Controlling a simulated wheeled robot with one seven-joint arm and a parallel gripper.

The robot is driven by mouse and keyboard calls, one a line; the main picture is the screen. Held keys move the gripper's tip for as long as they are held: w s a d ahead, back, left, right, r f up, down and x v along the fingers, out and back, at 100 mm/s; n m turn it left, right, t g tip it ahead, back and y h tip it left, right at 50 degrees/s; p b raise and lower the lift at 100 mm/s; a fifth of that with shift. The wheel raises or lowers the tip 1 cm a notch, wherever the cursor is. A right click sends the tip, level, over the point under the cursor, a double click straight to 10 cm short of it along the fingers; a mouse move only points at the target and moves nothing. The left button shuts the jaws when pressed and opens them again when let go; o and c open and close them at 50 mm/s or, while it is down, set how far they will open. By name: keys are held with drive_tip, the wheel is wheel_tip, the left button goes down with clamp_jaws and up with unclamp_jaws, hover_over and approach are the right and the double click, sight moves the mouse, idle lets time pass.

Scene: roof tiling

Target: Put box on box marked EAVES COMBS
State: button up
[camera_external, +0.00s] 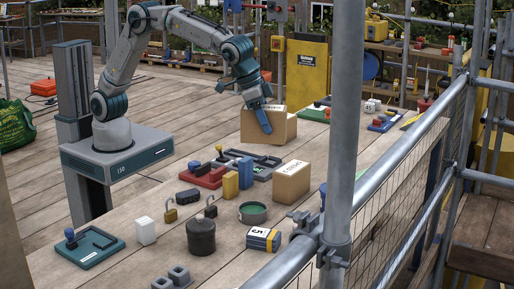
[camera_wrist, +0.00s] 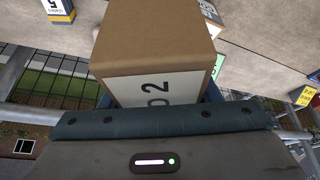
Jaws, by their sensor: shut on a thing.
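My gripper (camera_external: 263,122) is shut on a brown cardboard box (camera_external: 284,127) over the right side of the long wooden table in the external view; one blue finger shows against its near face. In the wrist view the held box (camera_wrist: 155,38) fills the upper middle, with a white label with dark print facing the camera. A second cardboard box (camera_external: 291,183) stands on the table, nearer the external camera and apart from the held one. Its white label has dark print too small to read. Part of a labelled box (camera_wrist: 210,14) shows behind the held box in the wrist view.
Near the second box are a yellow block (camera_external: 231,185), a green round dish (camera_external: 253,212), a dark lidded pot (camera_external: 201,236) and a block marked 5 (camera_external: 263,240). Grey trays (camera_external: 262,166) lie behind. A scaffold pole (camera_external: 345,120) and rail run along the right side.

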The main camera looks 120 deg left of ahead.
drive_tip(key=shift+d+r+m, duration=0.3)
drive_tip(key=shift+d, duration=0.15)
drive_tip(key=shift+w+a+f+p, duration=0.7)
drive_tip(key=shift+a+f+p, duration=0.05)
drive_tip(key=shift+a+f, duration=1.05)
drive_tip(key=shift+w+a+f+p, duration=0.75)
drive_tip(key=shift+a+f, duration=0.9)
drive_tip(key=shift+f, duration=0.2)
drive_tip(key=shift+w+a+f+p, duration=0.65)
drive_tip(key=shift+a+f+p, duration=0.1)
drive_tip(key=shift+a+f, duration=1.05)
drive_tip(key=shift+f, duration=0.2)
drive_tip(key=o, duration=1.5)
drive_tip(key=shift+c, duration=0.2)
drive_tip(key=shift+r, duration=0.1)
